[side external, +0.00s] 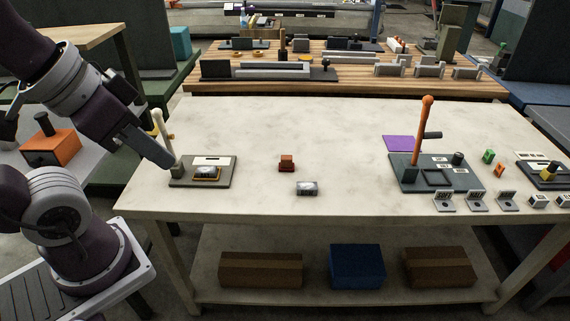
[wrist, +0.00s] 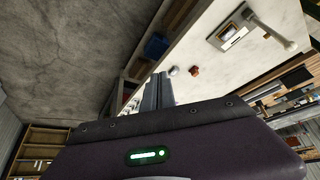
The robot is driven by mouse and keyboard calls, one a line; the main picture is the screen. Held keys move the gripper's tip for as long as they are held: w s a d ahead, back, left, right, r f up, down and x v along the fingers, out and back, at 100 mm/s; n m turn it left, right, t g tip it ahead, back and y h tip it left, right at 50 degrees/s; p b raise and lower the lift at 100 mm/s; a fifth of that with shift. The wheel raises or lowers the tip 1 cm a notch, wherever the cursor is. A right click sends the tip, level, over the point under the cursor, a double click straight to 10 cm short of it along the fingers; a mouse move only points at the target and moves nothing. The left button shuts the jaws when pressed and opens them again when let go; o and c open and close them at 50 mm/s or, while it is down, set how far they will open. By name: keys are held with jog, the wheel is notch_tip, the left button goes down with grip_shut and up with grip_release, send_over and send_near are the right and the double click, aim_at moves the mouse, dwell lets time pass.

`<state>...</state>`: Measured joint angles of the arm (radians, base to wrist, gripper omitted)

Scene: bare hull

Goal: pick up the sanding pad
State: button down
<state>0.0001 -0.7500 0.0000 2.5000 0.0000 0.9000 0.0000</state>
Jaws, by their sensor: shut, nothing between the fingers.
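A small red-brown block (side external: 287,163) with a stepped top sits on the pale table (side external: 340,130), left of its middle. A small grey block with a light top (side external: 307,188) lies just in front of it. I cannot tell for sure which of these is the sanding pad. The wrist view also shows the red-brown block (wrist: 195,71) and the grey block (wrist: 173,71), beyond my fingertips. My gripper (side external: 170,162) is shut and empty over the table's left end, well left of both blocks. Its closed fingers also show in the wrist view (wrist: 158,88).
A grey-green plate fixture (side external: 225,178) with a pale lever stands close by my gripper. A dark fixture (side external: 455,181) with an orange-knobbed lever, a purple sheet (side external: 400,143) and several small labelled pieces occupy the right. The table around the two blocks is clear.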

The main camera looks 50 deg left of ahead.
jog(key=c, duration=0.6)
grip_release()
jog(key=shift+c, duration=0.2)
